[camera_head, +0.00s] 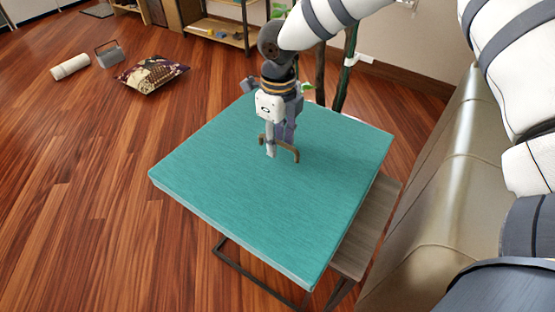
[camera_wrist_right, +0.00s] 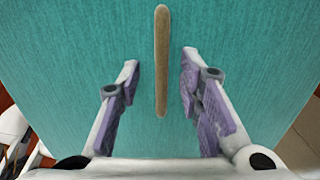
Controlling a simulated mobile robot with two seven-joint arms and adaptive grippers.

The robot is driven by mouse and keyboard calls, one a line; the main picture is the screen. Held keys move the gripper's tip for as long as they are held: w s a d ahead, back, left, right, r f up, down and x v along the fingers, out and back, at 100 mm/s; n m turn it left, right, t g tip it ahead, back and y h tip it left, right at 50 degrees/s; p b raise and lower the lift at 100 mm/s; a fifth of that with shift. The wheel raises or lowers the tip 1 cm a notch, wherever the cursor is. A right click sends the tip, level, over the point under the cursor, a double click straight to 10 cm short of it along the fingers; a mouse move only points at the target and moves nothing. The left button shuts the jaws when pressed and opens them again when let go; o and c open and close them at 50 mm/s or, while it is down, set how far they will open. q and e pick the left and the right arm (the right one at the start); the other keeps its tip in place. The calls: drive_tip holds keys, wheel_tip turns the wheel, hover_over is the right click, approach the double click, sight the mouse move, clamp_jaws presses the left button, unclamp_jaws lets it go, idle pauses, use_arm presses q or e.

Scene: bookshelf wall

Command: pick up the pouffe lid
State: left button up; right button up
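The pouffe lid (camera_head: 235,190) is a large flat teal square with a raised brown handle (camera_head: 294,154) near its middle. It lies flat above a wooden surface with dark metal legs. I cannot tell whether it touches that surface. My right gripper (camera_head: 279,146) points down at the handle from above. In the right wrist view the two fingers of my right gripper (camera_wrist_right: 160,85) stand apart, one on each side of the handle (camera_wrist_right: 161,60), with a gap on both sides. The lid (camera_wrist_right: 75,60) fills most of that view. My left gripper is not in view.
A wooden surface (camera_head: 375,225) shows under the lid's right side. A tan sofa (camera_head: 430,190) stands close on the right. A patterned cushion (camera_head: 151,73), a grey basket (camera_head: 109,54) and a white roll (camera_head: 70,66) lie on the floor. The wooden floor (camera_head: 80,180) at left is clear.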

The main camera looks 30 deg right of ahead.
drive_tip(key=shift+f, duration=0.65)
drive_tip(key=shift+r, duration=0.1)
clamp_jaws()
drive_tip(key=shift+w, duration=0.1)
drive_tip(key=shift+r, duration=0.1)
